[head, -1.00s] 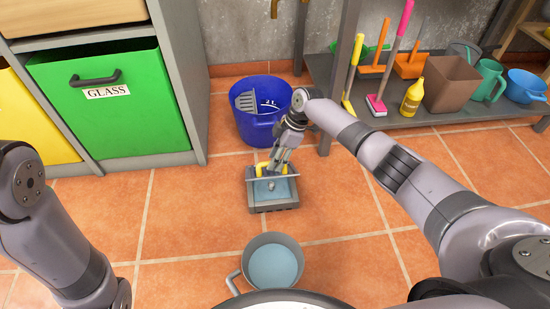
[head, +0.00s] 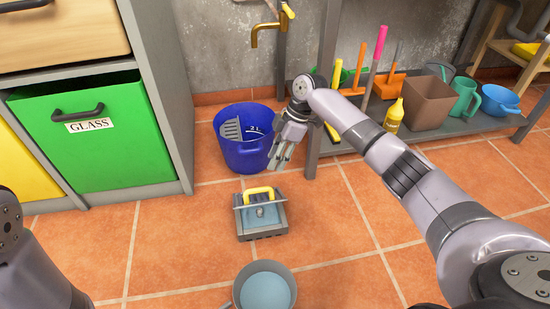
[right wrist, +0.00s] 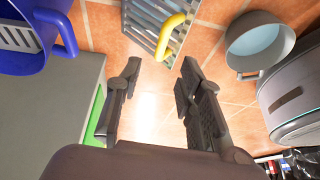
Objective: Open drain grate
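The drain (head: 262,232) is a low grey box on the tiled floor in front of the blue bucket. Its grate (head: 262,204), with a yellow handle (head: 258,192), looks tilted up, seen nearly edge-on across the box. Below it shows a blue-grey inside with a small knob. In the right wrist view the grate's slats (right wrist: 150,22) and yellow handle (right wrist: 171,36) show at the top. My right gripper (head: 281,163) is open and empty, above and behind the drain, beside the bucket, clear of the handle. My left gripper is out of view; only its arm shows.
The blue bucket (head: 240,155) stands behind the drain. A grey pot (head: 264,290) of water sits in front of it. A green GLASS bin (head: 90,145) is at left. A low shelf (head: 455,128) with brushes, a yellow bottle and containers is at right. Floor right of the drain is free.

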